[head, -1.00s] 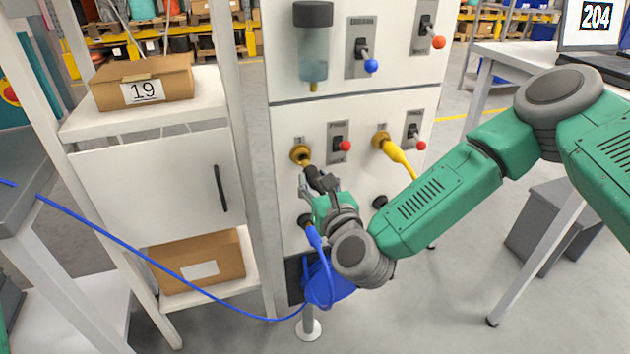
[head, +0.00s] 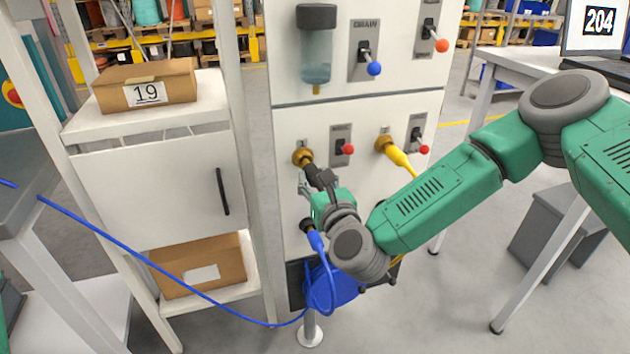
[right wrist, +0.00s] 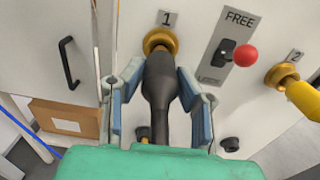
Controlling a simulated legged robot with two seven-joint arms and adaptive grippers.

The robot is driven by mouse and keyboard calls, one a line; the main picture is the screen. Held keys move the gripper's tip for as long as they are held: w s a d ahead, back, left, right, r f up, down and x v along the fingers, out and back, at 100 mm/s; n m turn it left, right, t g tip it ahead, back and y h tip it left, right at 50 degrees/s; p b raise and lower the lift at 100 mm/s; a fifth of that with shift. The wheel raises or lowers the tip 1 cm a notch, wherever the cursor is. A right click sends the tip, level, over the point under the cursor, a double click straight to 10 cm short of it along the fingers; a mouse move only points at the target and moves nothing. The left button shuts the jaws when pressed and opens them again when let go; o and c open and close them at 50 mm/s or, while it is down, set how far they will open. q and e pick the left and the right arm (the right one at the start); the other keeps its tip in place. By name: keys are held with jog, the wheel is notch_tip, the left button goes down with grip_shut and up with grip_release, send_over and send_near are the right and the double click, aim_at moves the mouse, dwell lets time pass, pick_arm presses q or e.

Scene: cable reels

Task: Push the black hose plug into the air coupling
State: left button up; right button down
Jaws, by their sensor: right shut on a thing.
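The black hose plug (head: 315,176) is held in my right gripper (head: 318,184), its tip pointing up at the brass air coupling (head: 303,157) on the white panel. In the right wrist view the fingers (right wrist: 160,100) close on both sides of the plug's thick black body (right wrist: 159,82). The plug's front end meets the mouth of the brass coupling (right wrist: 160,41) under label 1, roughly in line with it. How deep the tip sits is hidden by the plug's body. My left gripper is not in view.
A yellow plug (head: 399,157) sits in the second brass coupling to the right. A lever with a red knob (head: 348,149) is close by. Below, a blue plug (head: 314,238) and a coiled blue hose (head: 335,288) hang near my wrist. A cabinet (head: 160,185) stands at left.

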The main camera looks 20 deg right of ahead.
jog(key=shift+w, duration=0.6)
jog(key=c, duration=1.1)
grip_release()
jog(key=s, duration=1.2)
jog(key=s+a+f+n+g+y, duration=0.2)
jog(key=s+f+n+g, duration=0.3)
jog(key=s+f+n, duration=0.35)
jog(key=s+a+f+n+g+y, duration=0.2)
jog(key=s+f+n+g, duration=0.3)
jog(key=f+n, duration=0.6)
jog(key=s+d+f+n+g+h, duration=0.1)
jog(key=s+d+f+n+g, duration=0.1)
jog(key=s+d+n, duration=0.2)
jog(key=s+d+f+n+g+h, duration=0.2)
jog(key=s+d+n+g, duration=0.1)
jog(key=s+d+n, duration=0.2)
jog(key=s+d+f+n+g+h, duration=0.2)
jog(key=s+d+f+n, duration=0.1)
jog(key=s+d+n, duration=0.2)
jog(key=shift+s+d+f+n, duration=0.1)
jog(key=shift+s+d+n, duration=0.15)
jog(key=shift+d+n, duration=0.8)
